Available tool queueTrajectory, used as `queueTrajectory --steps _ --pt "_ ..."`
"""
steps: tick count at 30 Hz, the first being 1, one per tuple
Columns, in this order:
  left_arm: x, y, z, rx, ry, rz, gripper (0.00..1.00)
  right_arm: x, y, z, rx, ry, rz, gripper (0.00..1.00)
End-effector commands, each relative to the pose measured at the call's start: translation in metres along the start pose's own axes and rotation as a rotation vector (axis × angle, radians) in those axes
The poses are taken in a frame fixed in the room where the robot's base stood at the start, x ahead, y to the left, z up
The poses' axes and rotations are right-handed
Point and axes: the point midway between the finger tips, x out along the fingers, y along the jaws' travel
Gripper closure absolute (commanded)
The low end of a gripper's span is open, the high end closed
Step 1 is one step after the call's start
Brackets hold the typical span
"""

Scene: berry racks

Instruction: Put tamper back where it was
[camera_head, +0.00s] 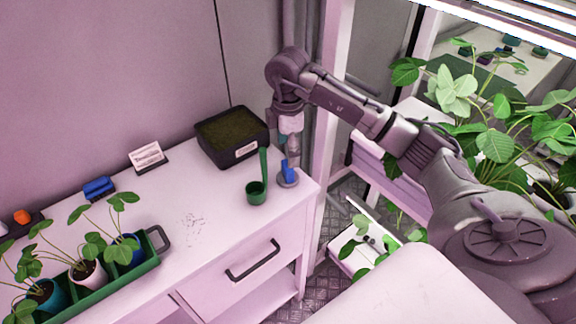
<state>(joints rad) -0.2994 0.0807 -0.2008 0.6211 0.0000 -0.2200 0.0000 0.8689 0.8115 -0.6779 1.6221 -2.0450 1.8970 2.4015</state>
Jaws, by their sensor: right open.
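The tamper (288,180), with a blue handle and a round grey foot, stands upright on the white cabinet top near its right end. My right gripper (291,160) points down directly over the tamper, with its fingers open at the top of the blue handle. I cannot tell whether the fingers touch the handle. My left gripper is not in view.
A green scoop (257,190) stands just left of the tamper. Behind it are a dark soil tray (232,150) and a small sign (148,156). A green planter (100,287) holds potted plants at left. The middle top is mostly clear.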

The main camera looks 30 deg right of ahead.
Motion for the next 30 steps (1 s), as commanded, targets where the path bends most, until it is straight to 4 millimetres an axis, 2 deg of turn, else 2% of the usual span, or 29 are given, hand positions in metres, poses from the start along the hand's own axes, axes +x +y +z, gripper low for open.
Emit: queueTrajectory --steps 3,9,30 --pt "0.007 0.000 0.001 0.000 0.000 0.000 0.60 -0.022 0.001 0.000 0.000 0.002 0.005 0.21" --pt "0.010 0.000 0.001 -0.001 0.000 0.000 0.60 -0.045 0.001 0.000 0.001 0.000 0.002 0.21" --pt "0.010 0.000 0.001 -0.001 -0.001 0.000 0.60 -0.049 0.000 0.000 0.000 0.000 -0.001 0.21"
